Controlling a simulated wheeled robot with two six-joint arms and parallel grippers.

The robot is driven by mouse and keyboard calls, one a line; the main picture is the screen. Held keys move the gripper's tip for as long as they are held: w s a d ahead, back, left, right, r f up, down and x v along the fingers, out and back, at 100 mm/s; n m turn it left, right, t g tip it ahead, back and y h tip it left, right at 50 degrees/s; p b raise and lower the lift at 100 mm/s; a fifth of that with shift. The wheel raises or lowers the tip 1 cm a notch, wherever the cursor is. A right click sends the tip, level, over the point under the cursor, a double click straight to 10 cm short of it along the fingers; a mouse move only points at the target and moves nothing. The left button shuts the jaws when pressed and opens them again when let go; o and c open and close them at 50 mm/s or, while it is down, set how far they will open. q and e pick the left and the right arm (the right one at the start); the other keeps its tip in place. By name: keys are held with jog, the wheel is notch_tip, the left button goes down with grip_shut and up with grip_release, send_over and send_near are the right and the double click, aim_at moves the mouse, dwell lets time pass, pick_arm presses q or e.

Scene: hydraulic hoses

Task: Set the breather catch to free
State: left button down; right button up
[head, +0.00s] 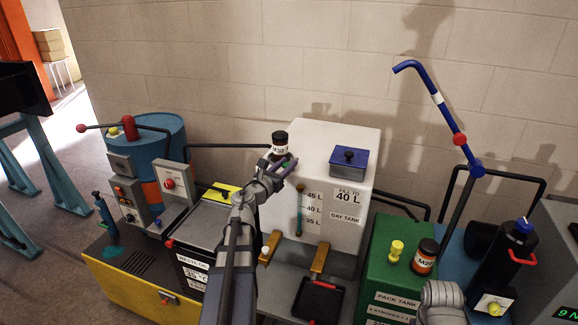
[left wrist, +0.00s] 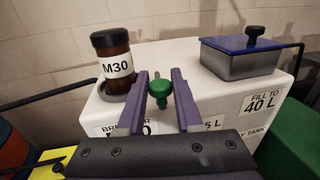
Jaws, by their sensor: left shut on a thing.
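The breather catch appears as a green knob (left wrist: 160,90) on the front top edge of the white day tank (head: 330,140). A partly covered label below it begins with "BRE" (left wrist: 118,130). My left gripper (head: 284,166) is at the tank's upper left edge, its purple fingers on either side of the knob, shut on it. In the head view the gripper hides most of the knob. The catch's free and locked marks cannot be read. My right gripper is not in view; only a grey part of my right arm shows at the lower right.
A dark M30 jar (left wrist: 112,60) stands just behind the knob, close to my left fingers. A blue-lidded box (head: 348,160) sits on the tank top. A green pack tank (head: 390,265) with another jar (head: 425,257) stands at the right. A blue bent pipe (head: 436,95) rises there.

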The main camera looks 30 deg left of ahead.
pick_arm(q)
jog(key=shift+a+m+h, duration=0.25)
jog(key=shift+m+h, duration=0.25)
jog(key=shift+h, duration=0.3)
jog(key=c, duration=0.6)
grip_release()
jog(key=s, duration=0.7)
jog(key=shift+s+a, duration=0.15)
jog(key=shift+s, duration=0.25)
